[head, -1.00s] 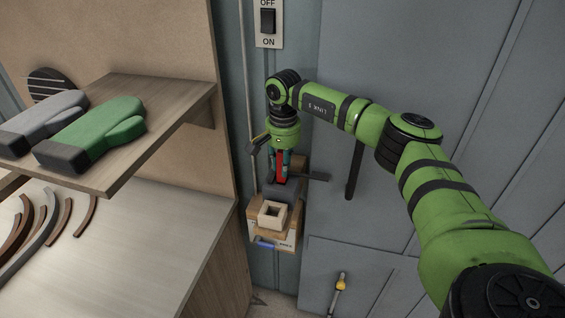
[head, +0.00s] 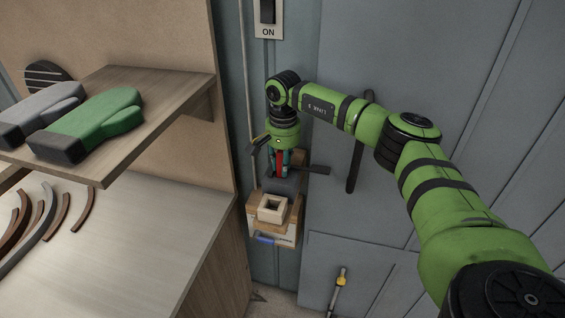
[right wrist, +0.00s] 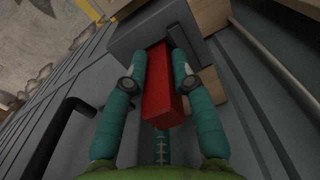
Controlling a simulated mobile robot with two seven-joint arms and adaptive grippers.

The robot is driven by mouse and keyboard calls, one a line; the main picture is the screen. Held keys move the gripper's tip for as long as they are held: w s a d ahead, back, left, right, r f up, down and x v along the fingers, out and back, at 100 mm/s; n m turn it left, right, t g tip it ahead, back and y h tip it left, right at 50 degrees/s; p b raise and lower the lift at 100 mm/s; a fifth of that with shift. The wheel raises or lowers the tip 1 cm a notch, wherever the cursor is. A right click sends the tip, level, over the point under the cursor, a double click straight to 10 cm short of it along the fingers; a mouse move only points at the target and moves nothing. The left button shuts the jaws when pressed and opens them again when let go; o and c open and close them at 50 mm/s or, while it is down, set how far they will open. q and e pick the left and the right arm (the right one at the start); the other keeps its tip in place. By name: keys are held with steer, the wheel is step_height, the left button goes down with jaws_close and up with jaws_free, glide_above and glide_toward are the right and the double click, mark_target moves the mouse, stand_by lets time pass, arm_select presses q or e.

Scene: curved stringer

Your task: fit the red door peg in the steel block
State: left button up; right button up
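The red door peg (right wrist: 160,95) is a red square bar, held between the two teal fingers of my right gripper (right wrist: 158,62). In the head view the right gripper (head: 281,170) points down, with the red peg (head: 280,161) upright between its fingers. The steel block (head: 279,186) is a dark grey block directly under the fingertips, on a wooden bracket. In the right wrist view the peg's far end meets the steel block (right wrist: 145,36). I cannot tell whether it is inside the hole. My left gripper is not in view.
A pale wooden square socket (head: 272,207) stands in front of the steel block. A dark vertical handle (head: 356,145) is on the grey door to the right. A shelf with gloves (head: 95,120) and a workbench (head: 130,235) are at left.

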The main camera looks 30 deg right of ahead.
steer(key=o, duration=0.3)
step_height(320, 180, up, 12)
steer(key=shift+s, duration=0.1)
stand_by(0.4)
stand_by(0.5)
